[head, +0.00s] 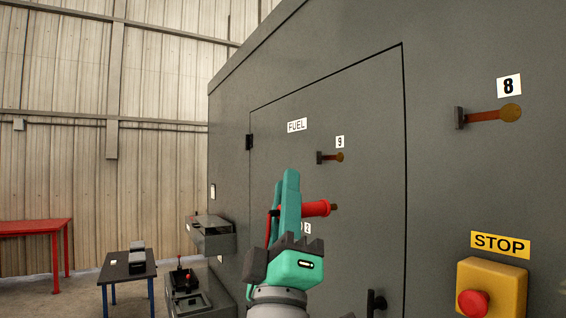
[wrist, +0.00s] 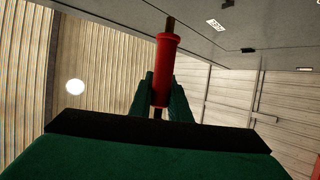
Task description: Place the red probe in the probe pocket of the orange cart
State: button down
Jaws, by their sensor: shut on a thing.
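My gripper (head: 288,200) is raised in front of the grey enclosure door and is shut on the red probe (head: 318,209). The probe is a red cylinder with a dark narrow tip, and in the head view it points to the right. In the wrist view the probe (wrist: 165,70) sits between the two green fingers (wrist: 163,95), with its brownish tip away from the palm. The part between the fingers is partly hidden. I cannot make out an orange cart or its probe pocket in either view.
The grey enclosure (head: 365,200) fills the right side, with a FUEL label (head: 297,125), handles 9 (head: 331,157) and 8 (head: 488,115), and a yellow STOP box (head: 491,288). A grey shelf box (head: 211,236) juts out left. A dark table (head: 127,268) and red table (head: 35,227) stand farther left.

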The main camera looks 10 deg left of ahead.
jog(key=d+f, duration=0.4)
jog(key=f, duration=2.4)
jog(key=s+d+f, duration=0.1)
jog(key=d+f, duration=0.3)
jog(key=f, duration=2.4)
jog(key=d+f, duration=0.4)
jog(key=f, duration=2.3)
jog(key=shift+s+f, duration=0.3)
jog(key=shift+f, duration=0.1)
